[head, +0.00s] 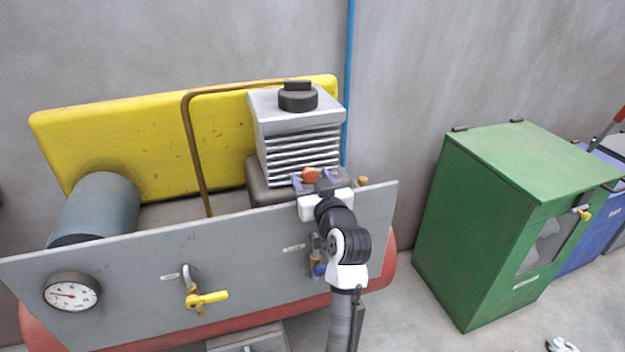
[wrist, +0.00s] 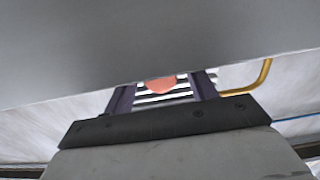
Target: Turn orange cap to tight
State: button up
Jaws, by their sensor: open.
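The orange cap (head: 311,175) shows in the head view at the foot of the finned grey block, just above the top edge of the grey panel. My gripper (head: 313,179) is open at the cap, with one purple finger on each side of it in the picture. In the wrist view the cap (wrist: 160,85) appears between the two fingers of my gripper (wrist: 162,92). Its upper part there is cut off by a grey surface. I cannot tell whether the fingers touch the cap.
The grey panel (head: 130,262) stands in front, with a gauge (head: 72,292) and a yellow-handled valve (head: 205,299). The finned block (head: 298,140) with a black knob rises behind the cap. A brown pipe (head: 190,140) runs to its left. A green cabinet (head: 480,220) stands at the right.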

jog(key=c, duration=1)
jog(key=shift+r+m+p, duration=0.15)
jog(key=shift+m+p, duration=0.6)
jog(key=shift+m, duration=0.45)
jog(key=shift+m+p, duration=0.45)
jog(key=shift+m, duration=0.75)
jog(key=o, duration=1)
jog(key=shift+f, duration=0.2)
